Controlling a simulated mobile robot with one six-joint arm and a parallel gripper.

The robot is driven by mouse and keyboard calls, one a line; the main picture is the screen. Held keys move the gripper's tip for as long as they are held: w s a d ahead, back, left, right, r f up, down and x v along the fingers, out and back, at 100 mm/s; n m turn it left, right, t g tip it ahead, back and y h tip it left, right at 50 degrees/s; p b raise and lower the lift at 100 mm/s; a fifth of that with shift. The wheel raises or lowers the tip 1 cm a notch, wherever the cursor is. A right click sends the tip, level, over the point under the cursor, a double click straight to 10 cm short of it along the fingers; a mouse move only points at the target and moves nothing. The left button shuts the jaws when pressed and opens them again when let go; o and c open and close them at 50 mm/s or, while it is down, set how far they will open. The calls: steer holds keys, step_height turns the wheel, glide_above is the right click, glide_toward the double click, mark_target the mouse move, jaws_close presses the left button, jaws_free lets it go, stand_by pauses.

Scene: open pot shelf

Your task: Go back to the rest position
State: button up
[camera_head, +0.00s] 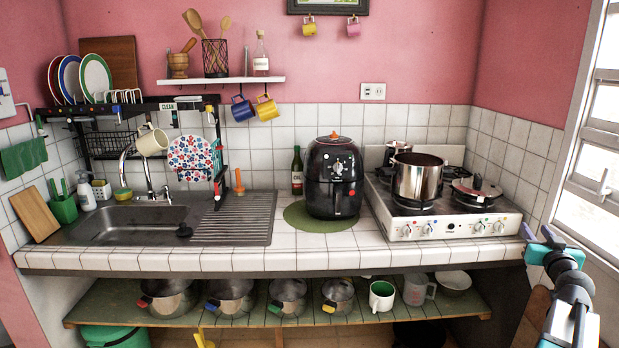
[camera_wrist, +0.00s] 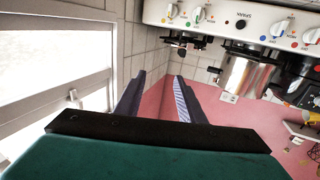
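My gripper (camera_head: 538,232) is at the right in the head view, in front of the right end of the counter and near the window. In the wrist view my gripper (camera_wrist: 161,78) shows two dark fingers standing apart with nothing between them. It is open and empty. It touches nothing that I can see. The stove (camera_head: 408,230) is left of my gripper in the head view. In the wrist view the stove (camera_wrist: 225,18) appears upside down along the top edge.
The window (camera_head: 598,140) is close on the right. A steel pot (camera_head: 418,180) and a lidded pan (camera_head: 477,190) stand on the stove. The green shelf (camera_head: 250,319) below the counter holds several lidded pots, a mug (camera_head: 382,295) and a bowl (camera_head: 453,281). A black air fryer (camera_head: 335,180) stands mid-counter.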

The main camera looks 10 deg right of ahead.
steer(key=w+a+f+n+g+y, duration=0.1)
steer(key=w+a+f+y, duration=0.1)
steer(key=w+a+f, duration=0.4)
steer(key=w+a+f+n+y, duration=0.1)
steer(key=w+a+f+y, duration=0.1)
steer(key=a+f, duration=0.7)
steer(key=w+a+f+n+g+y, duration=0.1)
steer(key=w+a+f+y, duration=0.1)
steer(key=w+a+f, duration=0.4)
steer(key=s+a+f+n+g+y, duration=0.2)
steer(key=s+a+f, duration=0.2)
steer(key=a+f, duration=0.85)
steer(key=s+a+f+n+g+y, duration=0.2)
steer(key=s+a+f+g+y, duration=0.1)
steer(key=a+f, duration=0.9)
steer(key=s+a+f+n+g, duration=0.1)
steer(key=s+a+f+g, duration=0.3)
steer(key=s+a+f, duration=0.6)
steer(key=s+a+f+n+g, duration=0.1)
steer(key=s+a+f+g, duration=0.3)
steer(key=s+a+f, duration=0.65)
steer(key=s+d+f+g, duration=0.1)
steer(key=s+d+g, duration=0.25)
steer(key=s, duration=1.05)
steer(key=s+d+r+m+g+h, duration=0.1)
steer(key=s+d+m+g+h, duration=0.2)
steer(key=s+d, duration=0.4)
steer(key=shift+s+m+h, duration=0.3)
steer(key=shift+s+m, duration=0.2)
steer(key=shift+s, duration=0.7)
